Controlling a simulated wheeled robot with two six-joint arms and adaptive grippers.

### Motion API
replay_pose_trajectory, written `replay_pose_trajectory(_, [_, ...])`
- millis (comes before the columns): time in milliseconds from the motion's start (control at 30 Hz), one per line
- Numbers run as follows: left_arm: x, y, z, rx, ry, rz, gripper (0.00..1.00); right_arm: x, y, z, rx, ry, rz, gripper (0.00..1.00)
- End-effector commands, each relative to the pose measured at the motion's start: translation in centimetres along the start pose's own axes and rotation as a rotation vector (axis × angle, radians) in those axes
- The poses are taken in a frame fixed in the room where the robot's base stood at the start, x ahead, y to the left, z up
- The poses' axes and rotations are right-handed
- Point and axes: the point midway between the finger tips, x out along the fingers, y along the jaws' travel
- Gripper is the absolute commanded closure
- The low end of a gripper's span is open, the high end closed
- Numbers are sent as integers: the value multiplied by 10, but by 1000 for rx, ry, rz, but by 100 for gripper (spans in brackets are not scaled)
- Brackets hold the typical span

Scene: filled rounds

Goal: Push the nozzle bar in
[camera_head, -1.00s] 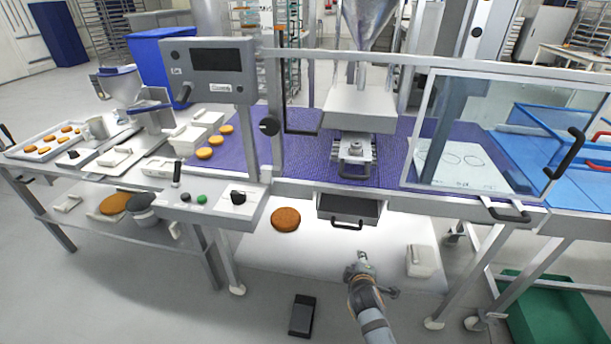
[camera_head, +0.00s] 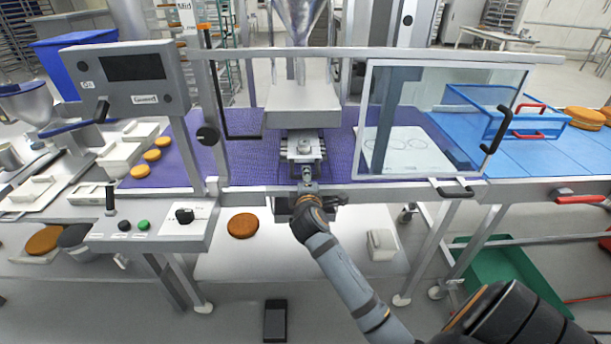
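The nozzle bar (camera_head: 303,147) is a light metal piece with a round fitting on top. It sits under the white depositor head (camera_head: 302,104), over the purple belt, and its front part sticks out toward me. My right gripper (camera_head: 307,172) is at the front end of the bar, with its arm coming from the lower right. The gripper covers the bar's dark front handle. I cannot tell whether the fingers touch the handle, or whether they are open or shut. My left gripper is out of view.
A clear guard (camera_head: 441,120) with a black handle stands right of the depositor. The control box (camera_head: 126,80) and its post stand on the left. A drawer (camera_head: 281,208) below the belt is partly hidden by my gripper. A brown round (camera_head: 243,225) lies on the lower shelf.

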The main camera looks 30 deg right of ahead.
Motion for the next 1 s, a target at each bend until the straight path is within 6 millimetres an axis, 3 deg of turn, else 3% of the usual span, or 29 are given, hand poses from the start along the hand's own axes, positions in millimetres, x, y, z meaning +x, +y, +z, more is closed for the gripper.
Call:
replay_pose_trajectory(167, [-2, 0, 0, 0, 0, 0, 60, 17, 0, 0, 0, 0, 0, 64])
replay_pose_trajectory(433, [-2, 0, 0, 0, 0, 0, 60, 19, -1, 0, 1, 1, -1, 64])
replay_pose_trajectory(700, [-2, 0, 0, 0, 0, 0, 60, 19, -1, 0, 1, 1, -1, 99])
replay_pose_trajectory(1000, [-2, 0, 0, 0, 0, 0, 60, 19, -1, 0, 1, 1, -1, 100])
